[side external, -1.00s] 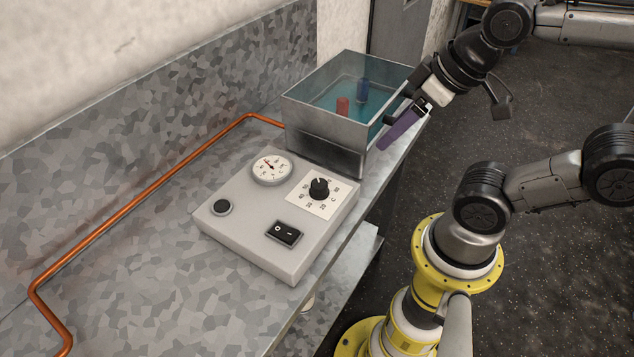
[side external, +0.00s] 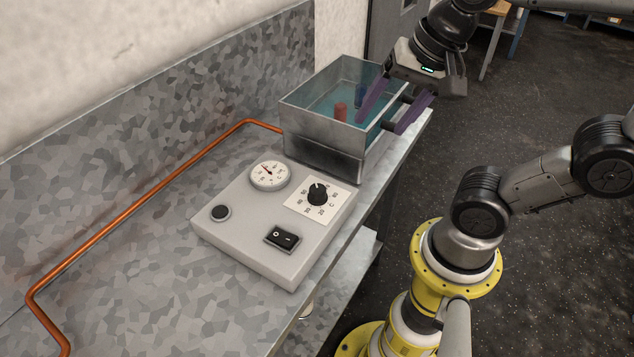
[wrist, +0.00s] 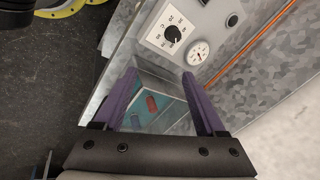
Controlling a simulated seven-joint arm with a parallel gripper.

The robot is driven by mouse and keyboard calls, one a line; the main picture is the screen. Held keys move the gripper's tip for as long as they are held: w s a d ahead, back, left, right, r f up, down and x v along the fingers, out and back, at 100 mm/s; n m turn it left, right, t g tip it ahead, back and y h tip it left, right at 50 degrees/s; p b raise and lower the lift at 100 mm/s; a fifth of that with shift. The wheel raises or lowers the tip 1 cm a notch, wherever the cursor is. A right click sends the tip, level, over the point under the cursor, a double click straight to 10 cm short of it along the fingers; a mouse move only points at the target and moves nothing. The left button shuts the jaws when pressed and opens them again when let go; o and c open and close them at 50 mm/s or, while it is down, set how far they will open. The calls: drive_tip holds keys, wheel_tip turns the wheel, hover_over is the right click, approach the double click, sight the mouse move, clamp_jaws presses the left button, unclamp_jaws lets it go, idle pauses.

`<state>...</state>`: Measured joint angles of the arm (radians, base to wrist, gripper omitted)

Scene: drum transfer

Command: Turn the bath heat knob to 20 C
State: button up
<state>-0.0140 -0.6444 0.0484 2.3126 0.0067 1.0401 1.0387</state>
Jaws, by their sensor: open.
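The bath heat knob (side external: 318,195) is a black round knob on a white dial plate (side external: 301,208) with numbers, on the top of a pale control box (side external: 240,239). In the side view its pointer faces up, away from the 20 mark. The knob also shows in the wrist view (wrist: 172,35), beyond my fingertips. My gripper (side external: 388,112) has purple fingers and is open and empty, above the right edge of the water bath. In the wrist view the gripper (wrist: 163,82) has its fingers apart, with the bath between them.
The metal water bath (side external: 318,130) holds blue water with a red drum (side external: 340,112) and a blue drum (side external: 361,95). A gauge (side external: 269,175), a round button (side external: 220,213) and a rocker switch (side external: 282,238) share the box. A copper pipe (side external: 150,200) runs along the bench.

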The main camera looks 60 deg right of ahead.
drive_tip(key=w+a+m+g, duration=0.25)
drive_tip(key=w+m, duration=0.35)
drive_tip(key=m, duration=0.3)
drive_tip(key=m+g, duration=0.1)
drive_tip(key=g, duration=0.1)
approach(317, 188)
wheel_tip(317, 188, down, 9)
drive_tip(key=shift+s+a+r, duration=0.1)
clamp_jaws()
